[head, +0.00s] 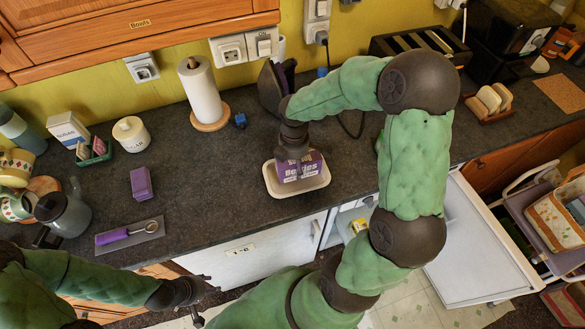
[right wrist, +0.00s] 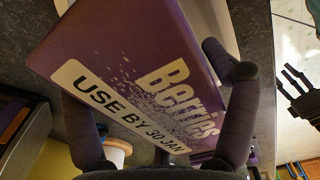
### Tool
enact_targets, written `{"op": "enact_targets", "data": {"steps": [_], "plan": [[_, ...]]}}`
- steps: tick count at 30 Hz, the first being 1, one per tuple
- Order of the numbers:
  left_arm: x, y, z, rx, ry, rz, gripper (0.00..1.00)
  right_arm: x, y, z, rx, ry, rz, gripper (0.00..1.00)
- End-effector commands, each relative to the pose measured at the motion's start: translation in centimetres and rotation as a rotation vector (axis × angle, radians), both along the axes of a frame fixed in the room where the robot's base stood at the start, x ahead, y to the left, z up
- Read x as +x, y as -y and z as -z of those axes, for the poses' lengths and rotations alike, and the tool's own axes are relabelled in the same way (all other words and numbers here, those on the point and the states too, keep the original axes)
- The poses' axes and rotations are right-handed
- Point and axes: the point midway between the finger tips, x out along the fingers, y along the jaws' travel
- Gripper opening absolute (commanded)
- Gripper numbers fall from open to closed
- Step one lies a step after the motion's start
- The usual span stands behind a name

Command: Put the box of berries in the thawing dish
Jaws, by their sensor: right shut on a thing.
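The box of berries (head: 302,168) is purple with a white label, and it also fills the right wrist view (right wrist: 140,70). My right gripper (head: 293,152) is shut on it from above, with a finger on either side of it in the right wrist view (right wrist: 150,85). The box is within the outline of the cream thawing dish (head: 279,191), slightly tilted. I cannot tell whether it touches the dish's bottom, which it mostly hides. My left gripper (head: 203,298) is open and empty, low in front of the counter's edge.
A paper-towel roll (head: 200,92) stands behind the dish to the left. A bread rack (head: 488,103) stands right. The counter (head: 220,165) just left of the dish is clear.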

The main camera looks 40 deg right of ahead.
Motion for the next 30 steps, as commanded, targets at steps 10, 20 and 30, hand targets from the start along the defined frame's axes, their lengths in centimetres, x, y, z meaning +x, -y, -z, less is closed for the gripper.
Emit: {"op": "enact_targets", "data": {"steps": [10, 20, 30], "plan": [[0.0, 0.0, 0.8, 0.000, 0.000, 0.000, 0.40, 0.8, -0.1, 2.9, 0.000, -0.001, -0.002, 0.37], [0.0, 0.0, 1.0, 0.000, 0.000, 0.000, 0.40, 0.8, 0.0, 3.8, -0.001, 0.002, 0.000, 0.37], [0.0, 0.0, 1.1, 0.000, 0.000, 0.000, 0.40, 0.8, -0.1, 4.0, 0.000, 0.001, 0.000, 1.00]]}}
